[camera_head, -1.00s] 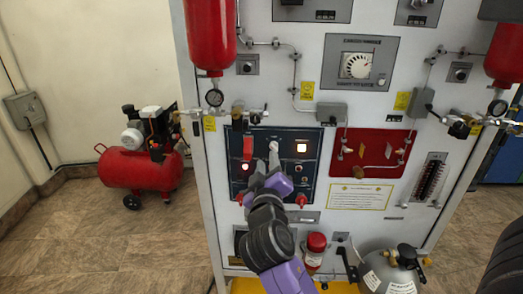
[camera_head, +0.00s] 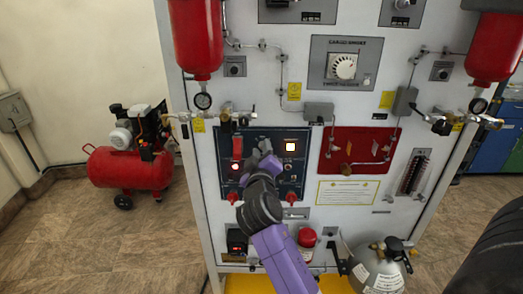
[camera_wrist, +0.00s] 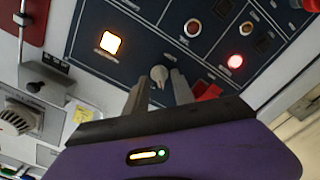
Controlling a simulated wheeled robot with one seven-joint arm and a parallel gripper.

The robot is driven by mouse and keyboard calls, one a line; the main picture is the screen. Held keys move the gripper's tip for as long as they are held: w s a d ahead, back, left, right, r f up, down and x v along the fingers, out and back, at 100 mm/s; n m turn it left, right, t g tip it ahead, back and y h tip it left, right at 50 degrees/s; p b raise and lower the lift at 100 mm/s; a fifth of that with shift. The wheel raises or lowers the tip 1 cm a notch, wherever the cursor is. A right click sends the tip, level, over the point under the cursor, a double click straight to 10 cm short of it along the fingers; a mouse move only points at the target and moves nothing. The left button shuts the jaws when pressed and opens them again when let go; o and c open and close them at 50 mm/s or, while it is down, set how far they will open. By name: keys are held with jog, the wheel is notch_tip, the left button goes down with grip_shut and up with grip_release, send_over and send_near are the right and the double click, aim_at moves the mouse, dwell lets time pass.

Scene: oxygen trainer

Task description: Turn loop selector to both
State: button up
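A pale grey knob (camera_wrist: 159,75) on the dark blue panel (camera_wrist: 100,18) shows in the wrist view; it appears to be the loop selector. Its label and setting are not readable. My gripper (camera_wrist: 160,82) is open, with one grey finger on each side of the knob in the picture. I cannot tell whether either finger touches it. In the head view my gripper (camera_head: 264,150) is in front of the upper middle of the blue panel (camera_head: 275,133), and the knob cannot be made out clearly there.
A lit yellow-white square (camera_wrist: 110,42) and a red lamp (camera_wrist: 235,61) flank the knob. A red switch cover (camera_wrist: 208,92) is close to the right finger. The red panel (camera_head: 327,160) is to the right, and a red compressor (camera_head: 130,170) stands on the floor at left.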

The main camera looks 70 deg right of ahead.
grip_shut()
jog(key=shift+f+b, duration=0.1)
jog(key=shift+b, duration=0.4)
jog(key=shift+s+m+b, duration=0.1)
jog(key=shift+m+b, duration=4.3)
jog(key=shift+b, duration=0.15)
grip_release()
